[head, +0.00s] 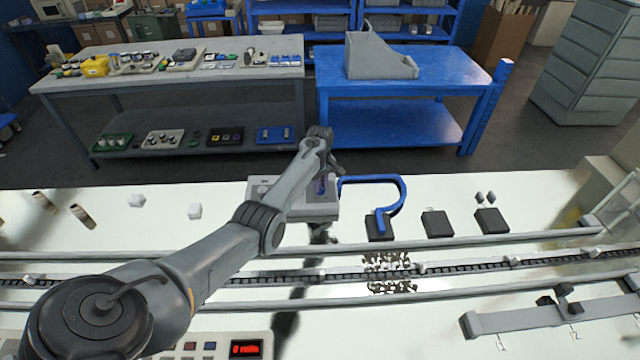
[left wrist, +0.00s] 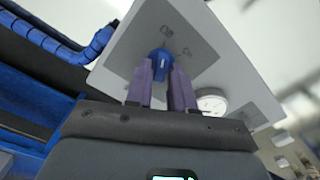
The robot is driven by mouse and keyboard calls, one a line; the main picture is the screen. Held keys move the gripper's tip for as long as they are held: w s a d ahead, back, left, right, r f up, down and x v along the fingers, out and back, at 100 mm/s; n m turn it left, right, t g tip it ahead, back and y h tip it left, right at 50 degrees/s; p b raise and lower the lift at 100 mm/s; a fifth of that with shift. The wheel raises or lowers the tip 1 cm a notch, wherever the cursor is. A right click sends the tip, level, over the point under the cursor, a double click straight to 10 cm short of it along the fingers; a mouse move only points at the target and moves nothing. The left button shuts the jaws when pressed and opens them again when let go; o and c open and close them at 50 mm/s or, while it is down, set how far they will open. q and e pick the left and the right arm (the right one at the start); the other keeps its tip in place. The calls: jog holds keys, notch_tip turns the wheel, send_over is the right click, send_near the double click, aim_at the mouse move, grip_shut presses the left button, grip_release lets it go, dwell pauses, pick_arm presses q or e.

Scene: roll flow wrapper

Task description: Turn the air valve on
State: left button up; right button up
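The air valve is a small blue knob (left wrist: 161,62) with a pale mark, on a grey plate on a light box (left wrist: 110,62). Small labels beside the knob are too blurred to read. In the left wrist view, the two purple fingers of my left gripper (left wrist: 162,72) flank the knob, with a gap about as wide as the knob between them. Whether they press on it I cannot tell. In the head view, my left gripper (head: 324,184) is over the grey box (head: 300,209) and hides the knob. My right gripper is not in view.
A round gauge (left wrist: 211,102) sits on the box beside the fingers. A blue hose (head: 385,180) curves to the right of the box to a black block (head: 379,228). Conveyor rails (head: 480,239) run in front. Two white blocks (head: 195,211) lie left.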

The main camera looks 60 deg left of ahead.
pick_arm(q)
grip_shut()
jog(key=shift+r+m, duration=0.1)
jog(key=shift+m, duration=0.2)
jog(key=shift+m+p, duration=0.9)
jog(key=m+p, duration=0.1)
jog(key=m, duration=0.1)
jog(key=shift+m, duration=0.3)
jog(key=m, duration=0.3)
jog(key=shift+w+p, duration=0.1)
jog(key=shift+p, duration=0.3)
jog(key=shift+d+m, duration=0.1)
jog(key=shift+m, duration=1.8)
jog(key=shift+o, duration=1.9)
grip_release()
jog(key=shift+w, duration=0.1)
